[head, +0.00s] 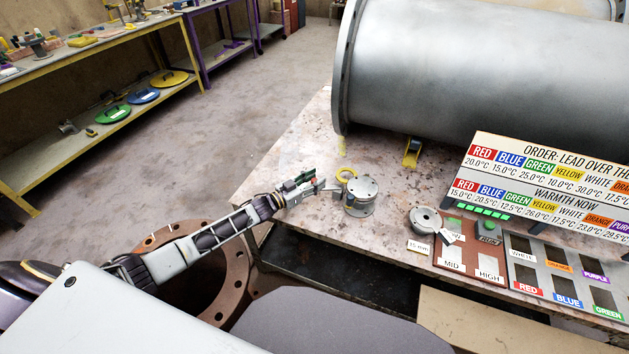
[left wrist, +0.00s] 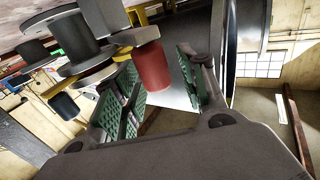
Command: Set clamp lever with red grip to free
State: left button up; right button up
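The lever is mostly hidden there by the gripper. My right gripper is not in view.
A large grey pipe (head: 480,70) lies across the back of the table (head: 290,160). A yellow block (head: 411,152) sits beneath it. A grey dial (head: 425,220), a label board and an order sign (head: 550,175) stand to the right. A brown flanged pipe (head: 235,270) is below my left arm.

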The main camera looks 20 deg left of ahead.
aim_at(312, 182)
pick_arm(q)
jog(key=shift+v, duration=1.8)
jog(key=v, duration=0.8)
jog(key=shift+s, duration=0.2)
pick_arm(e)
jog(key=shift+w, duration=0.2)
pick_arm(q)
jog(key=shift+a+f, duration=0.1)
jog(key=shift+c, duration=0.4)
